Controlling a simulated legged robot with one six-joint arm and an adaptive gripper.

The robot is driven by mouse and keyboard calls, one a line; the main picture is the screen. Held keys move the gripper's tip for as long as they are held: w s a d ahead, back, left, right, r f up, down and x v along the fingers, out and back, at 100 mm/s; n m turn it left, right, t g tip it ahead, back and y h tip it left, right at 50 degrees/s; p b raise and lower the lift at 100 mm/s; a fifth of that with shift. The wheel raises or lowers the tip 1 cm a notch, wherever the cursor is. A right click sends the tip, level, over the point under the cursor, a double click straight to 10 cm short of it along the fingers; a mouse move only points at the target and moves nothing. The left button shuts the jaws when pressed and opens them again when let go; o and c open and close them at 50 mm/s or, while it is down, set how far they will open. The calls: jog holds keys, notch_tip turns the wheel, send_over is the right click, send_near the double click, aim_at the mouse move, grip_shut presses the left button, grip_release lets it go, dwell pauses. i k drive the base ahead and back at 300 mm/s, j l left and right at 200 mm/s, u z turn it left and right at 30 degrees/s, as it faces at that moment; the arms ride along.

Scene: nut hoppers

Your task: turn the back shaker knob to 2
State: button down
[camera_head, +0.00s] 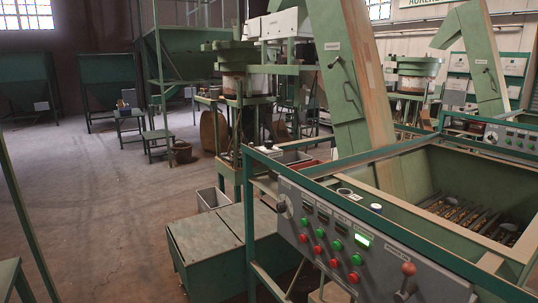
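A grey control panel (345,262) on a green frame fills the lower right. A second, similar panel (510,136) stands farther back at the right edge, with another round pale dial (492,137), also unreadable. I cannot tell which of these is the back shaker knob. My gripper is not in view.
Open concrete floor (90,225) lies left.

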aim_at(268, 143)
jog(key=i+j, duration=0.4)
jog(key=i, duration=0.15)
jog(key=i+j, duration=0.4)
jog(key=i, duration=0.15)
